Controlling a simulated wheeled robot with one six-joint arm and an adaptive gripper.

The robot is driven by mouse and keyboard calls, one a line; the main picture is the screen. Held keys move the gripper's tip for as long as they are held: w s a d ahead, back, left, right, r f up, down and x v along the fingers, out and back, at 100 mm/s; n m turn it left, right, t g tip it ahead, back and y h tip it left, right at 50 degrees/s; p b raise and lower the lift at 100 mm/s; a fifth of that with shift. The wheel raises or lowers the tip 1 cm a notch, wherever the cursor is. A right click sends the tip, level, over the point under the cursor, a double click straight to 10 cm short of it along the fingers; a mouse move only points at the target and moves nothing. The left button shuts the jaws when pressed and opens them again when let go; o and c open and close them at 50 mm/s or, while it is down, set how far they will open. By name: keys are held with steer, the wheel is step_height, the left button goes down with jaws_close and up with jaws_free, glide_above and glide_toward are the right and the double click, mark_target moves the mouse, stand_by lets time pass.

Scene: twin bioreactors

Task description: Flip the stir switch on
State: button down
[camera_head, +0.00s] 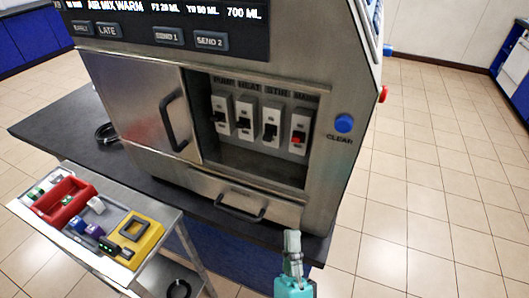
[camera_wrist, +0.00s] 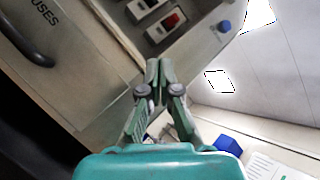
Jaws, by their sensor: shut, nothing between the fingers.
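The stir switch (camera_head: 271,119) is a pale block with a black toggle, third in a row in the recess of the steel bioreactor cabinet, under the label STIR. Its toggle appears low on the block; I cannot tell its setting for sure. In the wrist view a pale switch with a dark toggle (camera_wrist: 141,8), beside the red-toggled one, is partly cut off at the top edge. My gripper (camera_head: 292,240) is below and right of the switch, in front of the cabinet's lower right corner. Its fingertips (camera_wrist: 158,68) are together, empty and apart from the switches.
Pump (camera_head: 221,107) and heat (camera_head: 246,112) switches stand left of stir, the red-toggled mains switch (camera_head: 299,122) right. A half-open-looking steel door (camera_head: 140,105) covers the left side. A drawer handle (camera_head: 240,208) juts out below. A blue CLEAR button (camera_head: 344,123) is at right. A cart (camera_head: 165,225) stands left.

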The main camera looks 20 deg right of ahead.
mark_target(268, 136)
steer(key=w+a+r+m+g+h, duration=0.2)
steer(key=w+a+m+g+h, duration=0.1)
steer(key=m, duration=0.6)
steer(key=w+a+r+m+g+h, duration=0.3)
steer(key=w+m+h, duration=0.2)
steer(key=m, duration=0.4)
steer(key=shift+w+a, duration=0.15)
steer(key=shift+w, duration=0.35)
steer(key=x, duration=1)
steer(key=shift+s+a+r+g+y, duration=0.15)
steer(key=shift+s+r+g+y, duration=0.15)
steer(key=shift+g+y, duration=0.3)
steer(key=shift+s+a+r+g+y, duration=0.15)
steer(key=shift+r+g+y, duration=0.25)
steer(key=shift+g, duration=0.3)
steer(key=shift+s+a+r, duration=0.1)
steer(key=shift+r, duration=0.2)
